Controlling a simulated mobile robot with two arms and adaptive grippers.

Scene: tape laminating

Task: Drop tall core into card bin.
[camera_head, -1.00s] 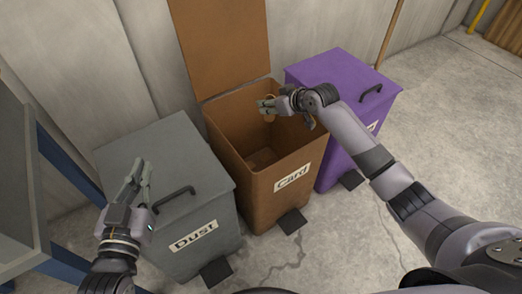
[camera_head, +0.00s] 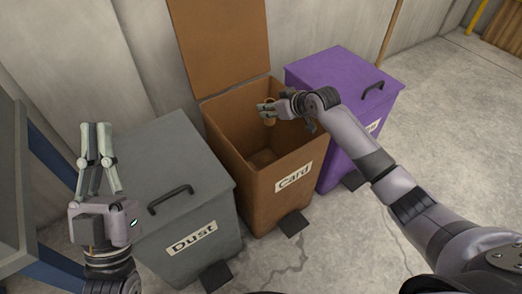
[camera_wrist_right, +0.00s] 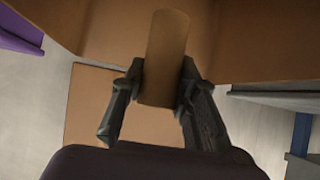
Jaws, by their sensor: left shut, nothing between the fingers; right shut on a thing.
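The brown card bin (camera_head: 258,208) stands in the middle of the head view with its lid (camera_head: 222,45) raised against the wall. My right gripper (camera_head: 266,111) is shut on the tall core (camera_head: 270,118), a tan cardboard tube, above the bin's opening. The right wrist view shows the core (camera_wrist_right: 164,58) between the two dark fingers, with brown bin surfaces behind it. My left gripper (camera_head: 97,128) is shut and empty, left of the grey dust bin, fingers pointing up in the picture.
The grey dust bin (camera_head: 165,215), lid closed, stands left of the card bin. A purple bin (camera_head: 335,80) with a closed lid stands to its right. A grey table with a blue frame (camera_head: 50,165) is at the far left. The concrete floor at right is clear.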

